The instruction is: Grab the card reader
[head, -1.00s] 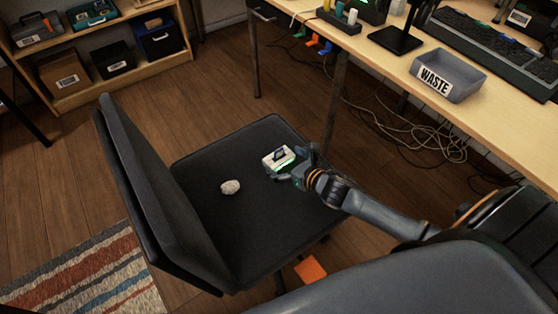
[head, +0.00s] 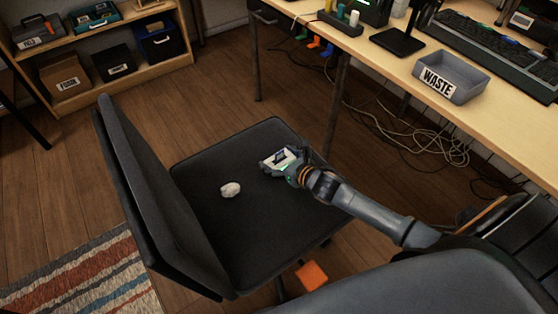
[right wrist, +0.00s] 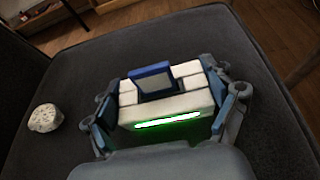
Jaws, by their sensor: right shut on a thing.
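The card reader (head: 284,158) is a small white box with a blue-edged grey card standing in its top and a glowing green strip along one side. It is at the chair seat's far right part. In the right wrist view the card reader (right wrist: 170,98) sits between both fingers, which press on its two sides. My right gripper (head: 281,163) is shut on it. I cannot tell whether the reader still touches the seat. My left gripper does not show.
A crumpled whitish lump (head: 230,189) lies on the black chair seat (head: 250,235), left of the reader. The chair's backrest (head: 150,195) rises at left. The desk (head: 400,75) with a grey WASTE bin (head: 478,82) is at right. Cables hang beneath it. An orange piece (head: 311,275) is below the seat.

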